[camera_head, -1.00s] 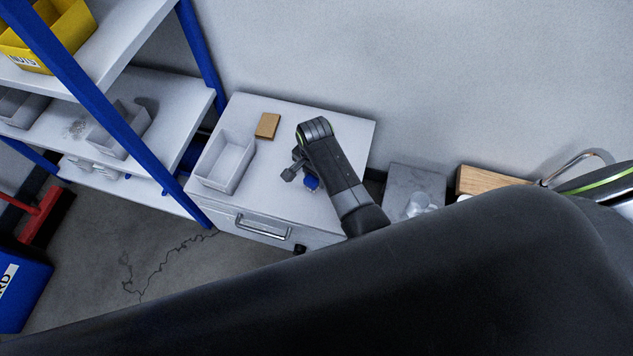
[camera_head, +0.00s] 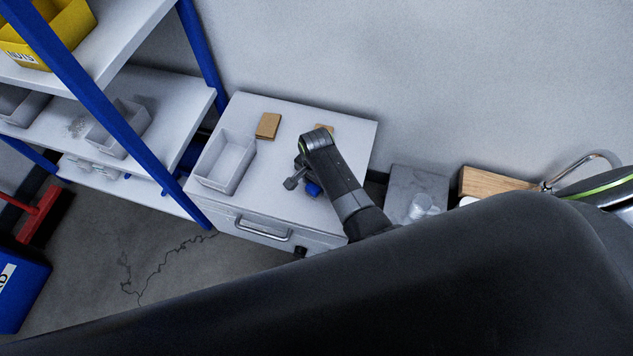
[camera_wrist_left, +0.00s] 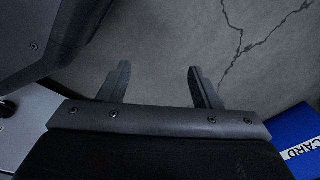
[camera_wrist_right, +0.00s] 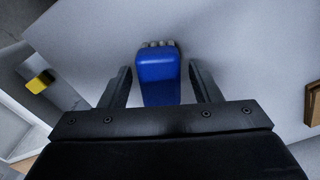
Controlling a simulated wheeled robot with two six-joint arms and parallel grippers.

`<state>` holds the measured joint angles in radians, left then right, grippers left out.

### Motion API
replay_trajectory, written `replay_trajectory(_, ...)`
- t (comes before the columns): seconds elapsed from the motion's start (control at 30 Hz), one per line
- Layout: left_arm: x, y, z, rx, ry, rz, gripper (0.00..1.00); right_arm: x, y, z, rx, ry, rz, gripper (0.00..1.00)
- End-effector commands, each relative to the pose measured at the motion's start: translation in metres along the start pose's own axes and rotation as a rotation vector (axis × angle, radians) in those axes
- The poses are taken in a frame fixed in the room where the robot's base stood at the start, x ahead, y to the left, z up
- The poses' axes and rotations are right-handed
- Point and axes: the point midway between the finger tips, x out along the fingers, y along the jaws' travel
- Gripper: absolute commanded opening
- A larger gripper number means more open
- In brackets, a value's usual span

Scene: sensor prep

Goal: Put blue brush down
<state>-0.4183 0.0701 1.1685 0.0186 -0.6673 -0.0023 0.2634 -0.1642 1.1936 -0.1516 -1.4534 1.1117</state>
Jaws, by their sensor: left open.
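The blue brush (camera_head: 313,188) is at the white cabinet top (camera_head: 283,150), partly hidden by my right arm in the head view. In the right wrist view the blue brush (camera_wrist_right: 159,78) sits between the fingers, its grey bristle end pointing away from the wrist. My right gripper (camera_wrist_right: 159,85) is open around it, with a narrow gap on each side. In the head view the right gripper (camera_head: 299,176) is small and partly hidden. I cannot tell whether the brush touches the surface. My left gripper (camera_wrist_left: 157,80) is open and empty above the concrete floor.
A white open bin (camera_head: 226,163) stands on the cabinet's left side. A brown block (camera_head: 268,125) lies behind it, and another (camera_head: 324,127) shows behind my arm. A blue-framed shelf (camera_head: 160,100) is at left. A grey box (camera_head: 415,182) stands right of the cabinet.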

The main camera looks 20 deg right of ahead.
Motion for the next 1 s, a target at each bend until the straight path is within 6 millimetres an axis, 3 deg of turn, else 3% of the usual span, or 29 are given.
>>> replay_trajectory(0.27, 0.0, 0.0, 0.0, 0.0, 0.0, 0.0, 0.58, -0.001, 0.0, 0.0, 0.0, 0.0, 0.0, 0.58)
replay_trajectory(0.47, 0.003, -0.001, 0.005, 0.006, 0.002, -0.004, 0.58, -0.013, -0.001, 0.0, 0.0, 0.001, -0.002, 0.58)
replay_trajectory(0.67, 0.012, -0.008, 0.022, 0.021, 0.001, -0.015, 0.58, -0.038, -0.001, 0.0, 0.0, 0.001, -0.003, 0.58)
replay_trajectory(1.0, 0.009, -0.012, 0.039, 0.031, 0.006, -0.019, 0.58, -0.104, -0.001, 0.0, 0.0, 0.001, -0.003, 0.58)
